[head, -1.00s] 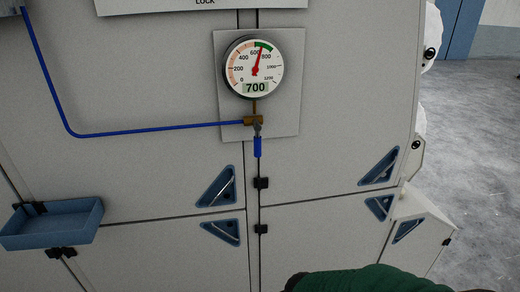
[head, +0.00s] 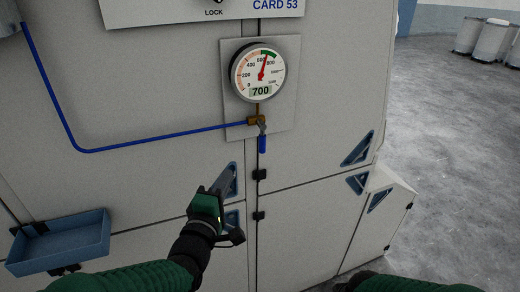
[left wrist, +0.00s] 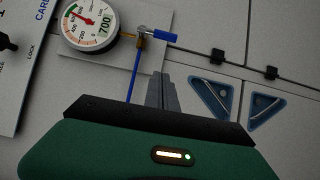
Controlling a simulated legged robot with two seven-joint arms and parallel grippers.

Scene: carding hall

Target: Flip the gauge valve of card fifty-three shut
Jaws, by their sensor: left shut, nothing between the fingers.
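The gauge valve has a small brass body (head: 256,121) below the round gauge (head: 258,73) of card 53. Its blue lever (head: 262,144) hangs straight down in the head view; the gauge reads 700. In the left wrist view the lever (left wrist: 163,37) lies sideways beside the brass body, beyond the fingertips. My left gripper (head: 228,170) is shut and empty, below and left of the lever, apart from it. Its grey fingers (left wrist: 163,92) point toward the valve in the wrist view. My right arm's green sleeve enters at the bottom right; its gripper is out of view.
A blue tube (head: 160,139) runs along the panel to the valve from the left. A blue tray (head: 60,250) sticks out at the lower left. Triangular recessed handles (head: 358,149) and black latches line the panel seams. Open grey floor (head: 460,150) lies to the right.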

